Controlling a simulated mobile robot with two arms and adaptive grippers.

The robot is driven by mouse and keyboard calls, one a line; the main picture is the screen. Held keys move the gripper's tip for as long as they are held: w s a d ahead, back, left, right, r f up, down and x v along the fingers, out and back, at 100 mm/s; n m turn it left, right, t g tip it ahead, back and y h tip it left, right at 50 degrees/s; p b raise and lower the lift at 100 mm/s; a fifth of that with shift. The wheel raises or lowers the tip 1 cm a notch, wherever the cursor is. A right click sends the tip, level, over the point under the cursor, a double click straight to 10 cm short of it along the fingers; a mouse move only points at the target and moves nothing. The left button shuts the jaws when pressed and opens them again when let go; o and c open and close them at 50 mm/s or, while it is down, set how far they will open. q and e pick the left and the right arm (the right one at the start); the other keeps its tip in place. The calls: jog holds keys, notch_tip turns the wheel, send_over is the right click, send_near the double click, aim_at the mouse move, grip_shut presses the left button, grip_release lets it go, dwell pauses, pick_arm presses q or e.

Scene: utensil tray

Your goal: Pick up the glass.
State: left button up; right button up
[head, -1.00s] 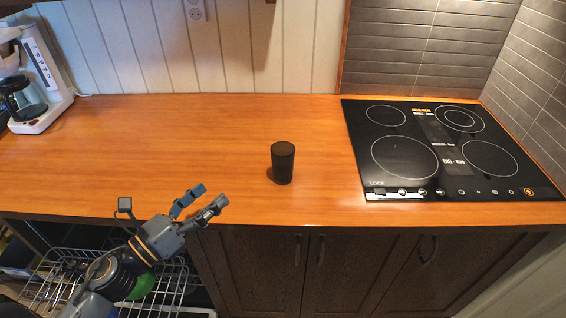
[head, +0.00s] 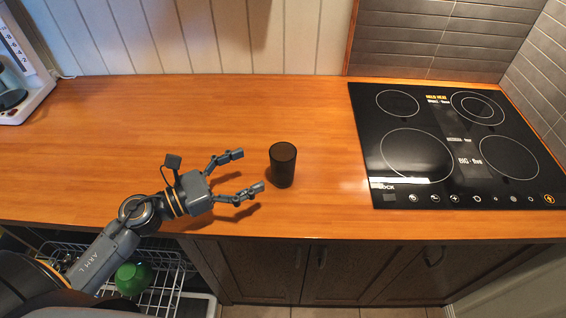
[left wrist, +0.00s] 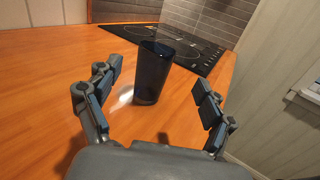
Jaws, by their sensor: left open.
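The glass (head: 282,166) is dark and stands upright on the wooden counter, left of the cooktop. It also shows in the left wrist view (left wrist: 153,75), ahead of the fingers and between them. My left gripper (head: 250,172) is open and empty over the counter, just left of the glass. Its two fingers point toward the glass, which is beyond the fingertips. My right gripper is in neither view.
The black cooktop (head: 450,150) lies to the right of the glass. A white coffee maker (head: 20,75) stands at the far left. An open dishwasher rack (head: 165,285) with a green bowl (head: 133,278) is below the counter. The counter behind the glass is clear.

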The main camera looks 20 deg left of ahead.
aim_at(271, 160)
pick_arm(q)
jog(key=shift+p+x, duration=0.3)
jog(key=shift+x, duration=0.85)
jog(key=shift+p+x, duration=0.55)
jog(key=shift+x, duration=0.35)
jog(key=p+x, duration=0.1)
jog(key=x, duration=0.2)
jog(key=shift+w+f+p, duration=0.15)
jog(key=shift+w+p, duration=0.2)
jog(key=shift+w+d+f, duration=0.1)
jog(key=shift+w+d, duration=0.05)
jog(key=shift+w, duration=0.05)
jog(key=shift+s, duration=0.1)
jog(key=shift+c, duration=0.9)
grip_shut()
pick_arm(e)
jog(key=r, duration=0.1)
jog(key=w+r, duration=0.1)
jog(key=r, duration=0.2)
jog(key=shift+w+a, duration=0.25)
